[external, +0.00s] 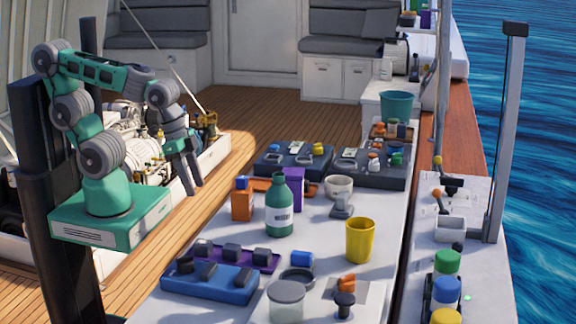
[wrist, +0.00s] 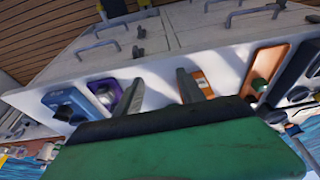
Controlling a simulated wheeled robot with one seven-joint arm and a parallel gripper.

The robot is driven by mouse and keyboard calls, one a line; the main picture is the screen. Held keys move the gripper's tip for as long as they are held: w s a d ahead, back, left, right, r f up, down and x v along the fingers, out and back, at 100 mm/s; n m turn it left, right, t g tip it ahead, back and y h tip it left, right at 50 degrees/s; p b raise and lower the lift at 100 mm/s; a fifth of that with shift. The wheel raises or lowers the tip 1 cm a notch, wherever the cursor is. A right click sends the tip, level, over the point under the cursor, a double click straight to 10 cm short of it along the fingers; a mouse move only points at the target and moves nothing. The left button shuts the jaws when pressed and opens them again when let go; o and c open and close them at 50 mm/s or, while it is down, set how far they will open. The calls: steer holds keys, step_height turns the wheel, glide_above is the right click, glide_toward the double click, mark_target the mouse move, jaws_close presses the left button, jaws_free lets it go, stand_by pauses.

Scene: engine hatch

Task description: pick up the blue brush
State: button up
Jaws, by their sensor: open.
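I cannot make out a clear blue brush in either view. A small blue item (external: 301,259) lies on the white table, right of the purple tray; its shape is too small to tell whether it is a brush. My gripper (external: 190,178) hangs beside the table on its left, over the deck, apart from all objects. In the wrist view its two fingers (wrist: 158,93) are spread with nothing held between them. A blue tray (wrist: 70,103) shows left of the fingers there.
A blue tray (external: 230,290) and a purple tray (external: 268,263) with dark pieces stand at the front left. A green bottle (external: 279,215), an orange box (external: 242,205) and a yellow cup (external: 359,240) stand upright behind. Dark trays (external: 372,178) lie farther back.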

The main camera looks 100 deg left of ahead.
mark_target(261, 252)
stand_by(0.3)
